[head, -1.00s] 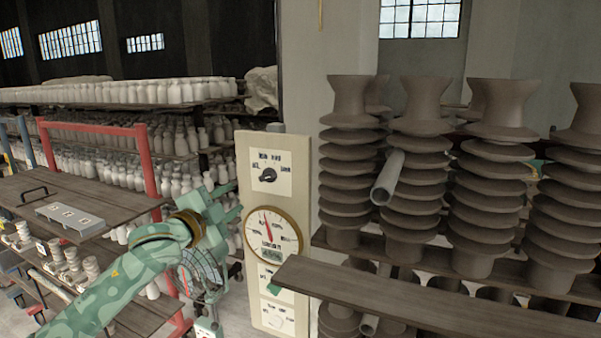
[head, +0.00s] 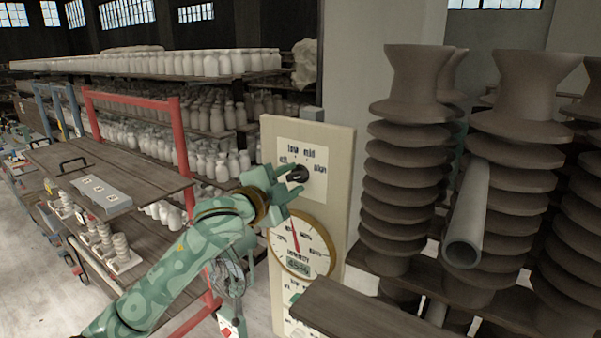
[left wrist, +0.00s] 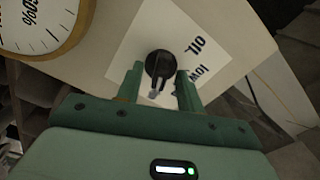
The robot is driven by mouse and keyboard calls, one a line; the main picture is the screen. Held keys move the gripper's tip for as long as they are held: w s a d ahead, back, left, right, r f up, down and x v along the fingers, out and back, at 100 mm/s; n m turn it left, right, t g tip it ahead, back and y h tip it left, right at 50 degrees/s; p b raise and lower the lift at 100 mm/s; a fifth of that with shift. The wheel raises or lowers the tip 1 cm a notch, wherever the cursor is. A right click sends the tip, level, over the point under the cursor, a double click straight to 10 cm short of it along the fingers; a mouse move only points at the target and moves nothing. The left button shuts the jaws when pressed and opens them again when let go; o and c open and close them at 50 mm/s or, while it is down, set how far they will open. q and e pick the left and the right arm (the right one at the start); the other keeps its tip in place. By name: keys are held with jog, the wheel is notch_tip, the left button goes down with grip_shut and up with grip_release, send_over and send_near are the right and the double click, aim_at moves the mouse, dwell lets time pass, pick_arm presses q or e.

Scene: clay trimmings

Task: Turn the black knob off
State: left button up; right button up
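The black knob (head: 298,174) sits on a white label plate near the top of a cream panel (head: 342,145). Several position words surround it, with "low" and "mid" above. My left gripper (head: 288,180) is at the knob, partly covering it and the left-hand label. In the left wrist view the knob (left wrist: 158,64) lies just past and between the two open green fingertips (left wrist: 159,76), with gaps visible on both sides. Its pale-tipped pointer aims down toward the gripper body, away from the visible label words. My right gripper is not in view.
A round gauge (head: 301,243) with a brass rim sits just below the knob. Dark ribbed insulators (head: 395,190) and a jutting grey pipe (head: 467,220) stand to the right. A wooden shelf edge (head: 365,320) crosses low in front. A red-framed cart (head: 180,150) stands left.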

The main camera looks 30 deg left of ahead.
pick_arm(q)
jog(key=shift+w+d, duration=0.2)
jog(key=shift+w, duration=0.05)
jog(key=shift+s+r, duration=0.1)
jog(key=shift+s, duration=0.15)
jog(key=c, duration=0.5)
grip_shut()
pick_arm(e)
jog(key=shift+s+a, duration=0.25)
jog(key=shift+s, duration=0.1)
